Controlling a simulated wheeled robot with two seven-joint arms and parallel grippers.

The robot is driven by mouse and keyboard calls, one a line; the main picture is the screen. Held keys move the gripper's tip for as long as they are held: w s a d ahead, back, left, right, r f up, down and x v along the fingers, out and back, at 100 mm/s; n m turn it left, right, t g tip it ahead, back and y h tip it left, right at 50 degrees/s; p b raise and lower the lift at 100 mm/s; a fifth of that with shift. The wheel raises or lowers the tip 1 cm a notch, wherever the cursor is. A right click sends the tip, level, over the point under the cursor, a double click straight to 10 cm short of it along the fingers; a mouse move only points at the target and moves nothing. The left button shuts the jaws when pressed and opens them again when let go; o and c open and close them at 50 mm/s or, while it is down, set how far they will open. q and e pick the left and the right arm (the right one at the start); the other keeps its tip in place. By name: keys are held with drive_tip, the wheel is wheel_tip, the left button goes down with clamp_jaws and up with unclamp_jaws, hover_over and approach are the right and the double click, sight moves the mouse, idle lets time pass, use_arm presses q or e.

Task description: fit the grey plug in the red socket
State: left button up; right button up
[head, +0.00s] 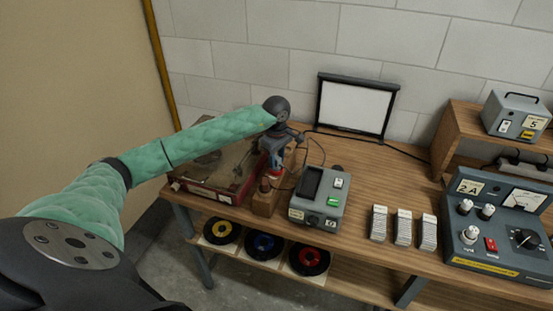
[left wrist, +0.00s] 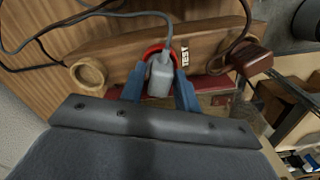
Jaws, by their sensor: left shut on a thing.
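In the left wrist view, the blue fingers of my left gripper (left wrist: 160,92) are shut on the grey plug (left wrist: 160,76), with its grey cord running up and left. The plug's front end overlaps the red socket (left wrist: 152,50), a red ring on a wooden block beside the word TEST. I cannot tell how deep the plug sits in the ring. In the head view, my left gripper (head: 273,160) is over the wooden block (head: 265,203) and hides most of the plug and socket. My right gripper is not in view.
On the same block are an empty wooden ring (left wrist: 88,74) and a brown plug (left wrist: 251,57) with its own cord. A red case (head: 212,178) lies left of the block. Cords cross the bench behind.

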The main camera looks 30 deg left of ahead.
sight(277, 157)
use_arm(q)
drive_tip(key=shift+f+b, duration=0.5)
drive_tip(key=shift+f, duration=0.05)
drive_tip(key=o, duration=0.7)
drive_tip(key=shift+o, duration=0.2)
drive_tip(key=shift+r+p, duration=1)
drive_tip(key=shift+r, duration=4.55)
